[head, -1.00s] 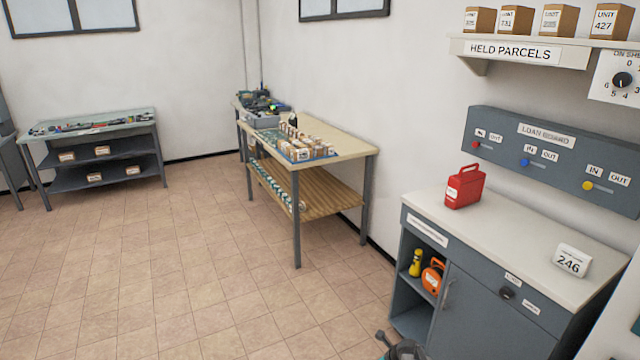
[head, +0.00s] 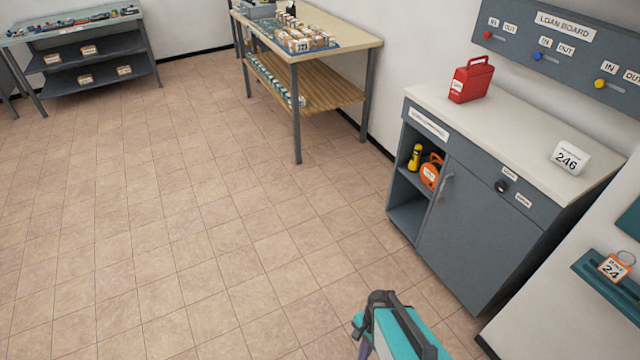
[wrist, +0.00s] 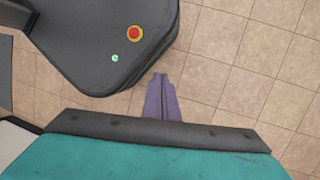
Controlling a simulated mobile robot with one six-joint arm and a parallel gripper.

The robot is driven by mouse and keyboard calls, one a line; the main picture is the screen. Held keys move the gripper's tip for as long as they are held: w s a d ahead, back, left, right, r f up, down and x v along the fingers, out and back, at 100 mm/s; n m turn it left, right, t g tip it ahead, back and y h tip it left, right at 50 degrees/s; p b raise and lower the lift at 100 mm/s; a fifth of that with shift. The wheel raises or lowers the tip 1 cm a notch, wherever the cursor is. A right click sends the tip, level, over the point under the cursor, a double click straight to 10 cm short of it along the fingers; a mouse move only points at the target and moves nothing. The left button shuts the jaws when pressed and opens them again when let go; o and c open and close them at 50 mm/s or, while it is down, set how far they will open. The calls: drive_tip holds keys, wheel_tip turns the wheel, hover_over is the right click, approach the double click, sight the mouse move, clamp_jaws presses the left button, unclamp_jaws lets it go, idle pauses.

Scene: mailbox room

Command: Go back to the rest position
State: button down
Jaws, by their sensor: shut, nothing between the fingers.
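My gripper (wrist: 160,90) shows in the wrist view as two purple fingers pressed together, with nothing between them. They point over tiled floor, beside the dark rounded top of my own base with its red button. In the head view my teal and dark grey arm shows at the bottom, in front of the grey cabinet. Only a sliver of purple shows there, and the fingertips are cut off or hidden.
The grey cabinet (head: 480,235) stands at right, bearing a red can (head: 470,80) and a 246 sign (head: 570,158). A teal wall holder (head: 605,285) with an orange tag is at far right. A wooden table (head: 350,55) stands at the back. Tiled floor (head: 170,220) at left is clear.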

drive_tip(key=s+d+r+n+g+h, duration=0.1)
drive_tip(key=s+d+r+n+g, duration=0.1)
drive_tip(key=s+n, duration=0.5)
drive_tip(key=shift+d+r+n, duration=0.5)
drive_tip(key=shift+r+n, duration=0.15)
drive_tip(key=shift+n, duration=1.55)
drive_tip(key=shift+s, duration=0.1)
